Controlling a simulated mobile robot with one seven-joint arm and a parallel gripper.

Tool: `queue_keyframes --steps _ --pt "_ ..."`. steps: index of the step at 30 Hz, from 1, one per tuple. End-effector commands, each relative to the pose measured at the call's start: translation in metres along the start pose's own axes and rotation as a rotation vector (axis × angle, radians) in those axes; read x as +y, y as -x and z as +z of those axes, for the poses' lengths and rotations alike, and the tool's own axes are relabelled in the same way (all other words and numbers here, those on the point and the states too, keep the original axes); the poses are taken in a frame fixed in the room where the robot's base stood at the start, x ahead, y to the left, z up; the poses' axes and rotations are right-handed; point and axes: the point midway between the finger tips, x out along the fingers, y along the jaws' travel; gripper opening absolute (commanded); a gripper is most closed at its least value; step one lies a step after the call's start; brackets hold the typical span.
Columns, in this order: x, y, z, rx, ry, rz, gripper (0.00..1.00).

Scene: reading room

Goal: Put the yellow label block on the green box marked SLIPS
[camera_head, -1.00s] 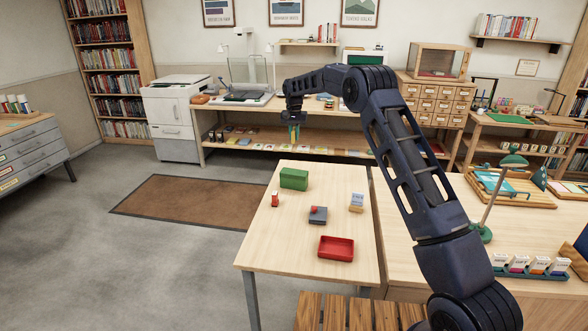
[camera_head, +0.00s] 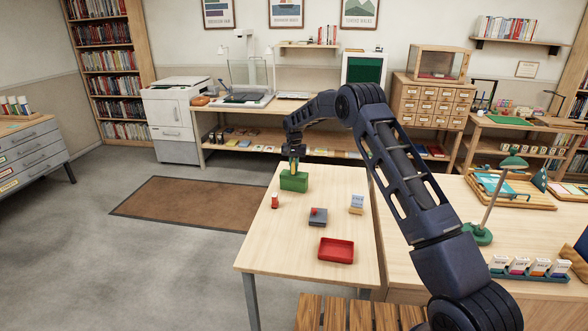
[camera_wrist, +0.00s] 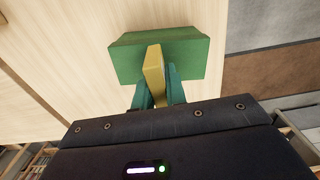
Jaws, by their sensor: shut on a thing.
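The green box (camera_head: 294,183) sits at the far end of the light wooden table; no marking on it is readable. In the wrist view the green box (camera_wrist: 190,52) lies just beyond the fingertips. My gripper (camera_head: 293,164) is directly over the box, pointing down. In the wrist view my gripper (camera_wrist: 158,88) is shut on the yellow label block (camera_wrist: 154,64), between its green fingers. The block overlaps the box in that view. I cannot tell whether the block touches the top of the box.
On the same table (camera_head: 280,240) stand a small red and white item (camera_head: 275,200), a grey block with a red top (camera_head: 318,216), a small blue and white stand (camera_head: 357,203) and an open red tray (camera_head: 336,250). Bare tabletop lies between them.

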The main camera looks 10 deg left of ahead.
Motion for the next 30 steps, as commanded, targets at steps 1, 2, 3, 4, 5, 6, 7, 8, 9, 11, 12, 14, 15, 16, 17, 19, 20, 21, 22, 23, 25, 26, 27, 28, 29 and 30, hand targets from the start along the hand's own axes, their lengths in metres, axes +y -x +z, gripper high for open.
queue_keyframes --steps 1,2,3,4,5,6,7,8,9,11,12,14,15,16,17,19,20,21,22,23,25,26,27,28,29,30 --pt "0.0000 -0.0063 0.0000 0.000 0.000 0.000 0.00" --pt "0.0000 -0.0089 0.0000 0.000 0.000 0.000 0.00" --pt "0.0000 -0.0112 -0.0001 0.000 0.000 0.000 0.00" --pt "0.0000 -0.0120 -0.0001 0.000 0.000 0.000 0.00" --pt "0.0000 -0.0122 -0.0001 0.001 0.000 0.000 0.00" --pt "-0.0001 -0.0120 -0.0002 0.001 0.000 -0.001 0.00" --pt "-0.0001 -0.0118 -0.0002 0.001 0.000 -0.001 0.00" --pt "-0.0001 -0.0118 -0.0002 0.001 0.000 0.000 0.00" --pt "-0.0001 -0.0118 -0.0001 0.001 0.000 -0.001 0.00" --pt "0.0000 -0.0121 -0.0001 0.001 0.000 0.000 0.00" --pt "0.0000 -0.0128 -0.0001 0.000 0.000 0.000 0.00" --pt "0.0000 -0.0144 -0.0001 0.000 0.000 0.000 0.00" --pt "0.0000 -0.0150 -0.0001 0.000 0.000 0.000 0.15" --pt "0.0000 -0.0147 -0.0001 0.001 0.000 0.000 0.21" --pt "0.0000 -0.0147 -0.0001 0.001 0.000 0.000 0.27" --pt "0.0000 -0.0146 -0.0001 0.000 0.000 0.000 0.35" --pt "-0.0001 -0.0146 -0.0001 0.001 0.000 0.000 0.35" --pt "-0.0001 -0.0146 -0.0001 0.001 0.000 0.000 0.35" --pt "-0.0001 -0.0146 -0.0001 0.001 0.000 0.000 0.35" --pt "-0.0001 -0.0146 -0.0001 0.001 0.000 0.000 0.35" --pt "0.0000 -0.0145 -0.0001 0.001 0.000 0.000 0.35" --pt "0.0000 -0.0144 -0.0001 0.001 0.000 0.000 0.35" --pt "-0.0001 -0.0136 -0.0001 0.001 0.000 0.000 0.35" --pt "-0.0001 -0.0126 -0.0002 0.001 0.000 -0.001 0.35" --pt "-0.0001 -0.0110 -0.0002 0.001 0.000 -0.001 0.35" --pt "-0.0002 -0.0080 -0.0004 0.002 0.000 -0.001 0.35"
